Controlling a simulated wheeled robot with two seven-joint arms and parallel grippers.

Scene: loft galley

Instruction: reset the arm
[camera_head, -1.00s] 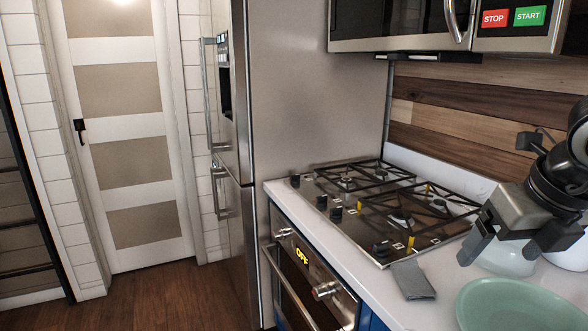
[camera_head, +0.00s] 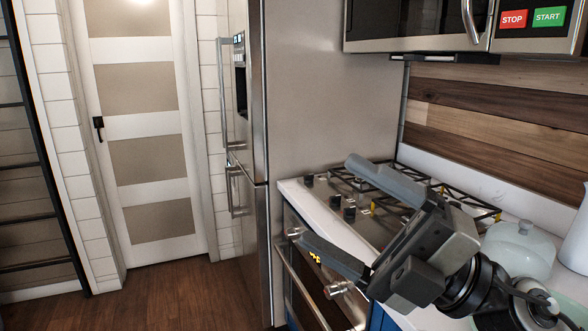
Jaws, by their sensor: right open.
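My right gripper (camera_head: 328,200) reaches in from the lower right, in front of the gas cooktop (camera_head: 326,212). Its two long grey fingers are spread wide, pointing left, with nothing between them. One finger passes in front of the burners and the other in front of the oven front (camera_head: 300,262). The gripper and its wrist hide much of the cooktop and counter. My left gripper is not in view.
A pale lidded pot (camera_head: 519,250) stands on the counter behind my right wrist, with part of a green dish (camera_head: 490,322) nearer. The microwave (camera_head: 415,22) hangs above. The fridge (camera_head: 325,100) stands left of the counter. Open wooden floor (camera_head: 170,290) lies at lower left.

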